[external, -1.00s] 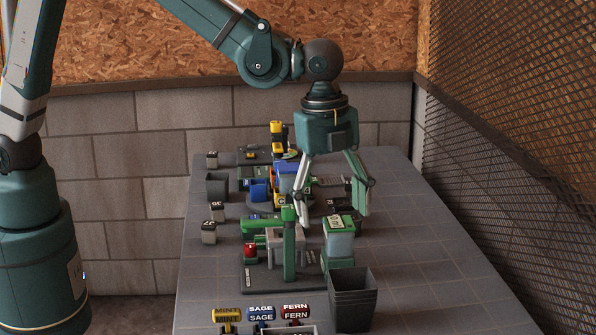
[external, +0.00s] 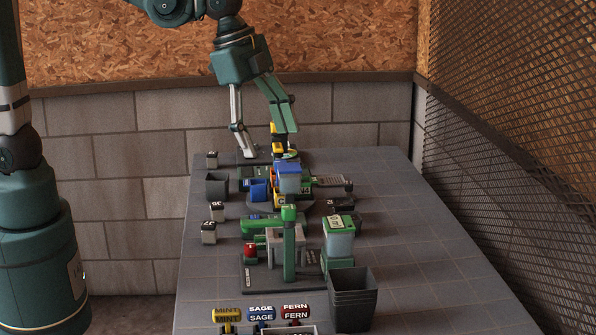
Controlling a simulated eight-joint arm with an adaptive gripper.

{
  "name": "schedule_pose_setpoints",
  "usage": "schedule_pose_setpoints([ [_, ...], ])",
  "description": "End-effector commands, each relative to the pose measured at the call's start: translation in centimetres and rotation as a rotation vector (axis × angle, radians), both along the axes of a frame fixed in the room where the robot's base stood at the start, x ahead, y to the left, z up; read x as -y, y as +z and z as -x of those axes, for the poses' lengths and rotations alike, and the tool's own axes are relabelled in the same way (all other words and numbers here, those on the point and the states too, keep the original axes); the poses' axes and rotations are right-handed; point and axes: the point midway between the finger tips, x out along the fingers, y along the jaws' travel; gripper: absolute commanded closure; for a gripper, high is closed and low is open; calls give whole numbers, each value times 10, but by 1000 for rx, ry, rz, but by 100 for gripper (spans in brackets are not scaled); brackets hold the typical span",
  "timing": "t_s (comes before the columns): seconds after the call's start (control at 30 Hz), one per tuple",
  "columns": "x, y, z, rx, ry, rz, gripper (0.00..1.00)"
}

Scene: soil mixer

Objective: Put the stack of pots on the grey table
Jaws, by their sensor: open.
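The stack of dark grey pots (external: 352,302) stands upright at the near right of the grey table (external: 440,262), several rims nested together. A single dark grey pot (external: 217,187) stands at the far left of the table. My gripper (external: 268,145) is open and empty, above the far end of the table near a black and yellow device. It is well away from the stack. Whether its fingertips touch anything there I cannot tell.
A green press-like stand (external: 289,250) and a green-lidded container (external: 339,236) stand left of and behind the stack. Small jars (external: 209,232) line the left edge. The table's right side is clear.

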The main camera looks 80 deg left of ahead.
Motion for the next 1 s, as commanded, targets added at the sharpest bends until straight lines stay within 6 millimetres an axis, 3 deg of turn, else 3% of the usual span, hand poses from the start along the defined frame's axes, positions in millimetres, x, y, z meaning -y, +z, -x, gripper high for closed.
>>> schedule_pose_setpoints([
  [0.4, -43, 22, 62, 78, 212, 70, 32],
  [1.0, -90, 26, 148, 191, 508, 191, 32],
])
